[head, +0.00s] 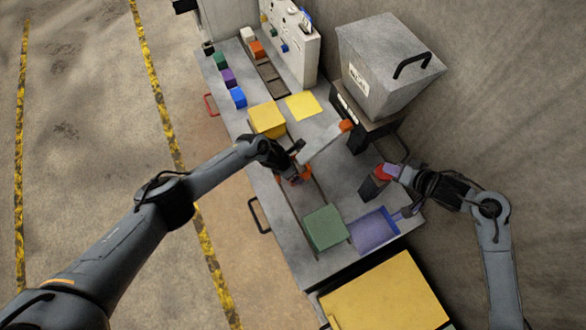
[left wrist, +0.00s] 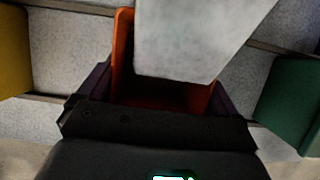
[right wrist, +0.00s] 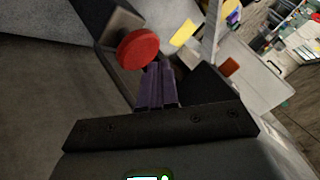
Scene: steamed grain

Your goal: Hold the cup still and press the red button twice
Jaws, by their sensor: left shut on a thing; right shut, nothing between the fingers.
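The orange cup (head: 294,179) stands on the bench under the lower end of a grey chute (head: 320,144). My left gripper (head: 291,172) is shut on it, and in the left wrist view the orange cup (left wrist: 123,55) is between the fingers with the chute end covering much of its opening. The red button (head: 383,171) tops a dark block (head: 371,188) at the right side of the bench. My right gripper (head: 393,171) is shut and empty beside the button. In the right wrist view its purple fingertips (right wrist: 157,72) are close to the red button (right wrist: 138,48); contact cannot be told.
A green box (head: 324,228) and a purple tray (head: 374,231) are at the near end. A yellow box (head: 267,118) is beyond the cup. A large grey hopper (head: 381,60) stands at the back right. Several coloured blocks line the far left.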

